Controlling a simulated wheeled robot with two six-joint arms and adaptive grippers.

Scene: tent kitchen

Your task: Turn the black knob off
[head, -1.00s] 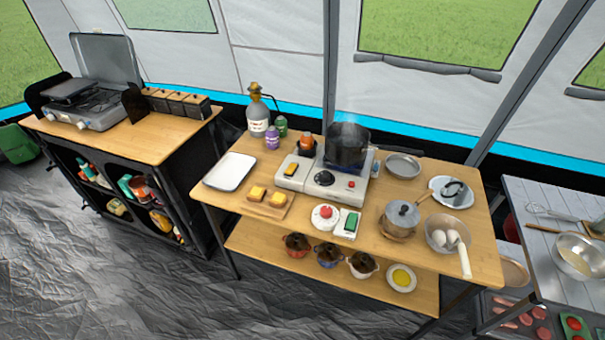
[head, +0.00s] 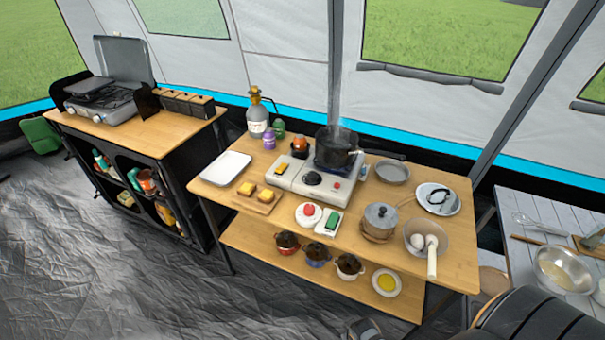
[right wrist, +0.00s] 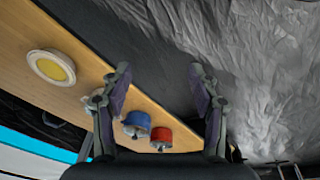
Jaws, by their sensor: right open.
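The black knob (head: 312,179) is on the front face of the white portable stove (head: 287,186) on the middle wooden table. A black pot (head: 336,150) stands on the stove's burner, with steam above it. A small red button (head: 337,185) is right of the knob. In the right wrist view my right gripper (right wrist: 158,75) is open and empty, pointing over the table's lower shelf and the floor, apart from the knob. The knob is not in the right wrist view. My left gripper is not in view.
Around the stove are a white tray (head: 226,167), a board with yellow pieces (head: 245,203), a lidded saucepan (head: 380,220) and a bowl with eggs (head: 416,225). Small pots (right wrist: 136,123) and a yellow-filled dish (right wrist: 51,67) sit on the lower shelf.

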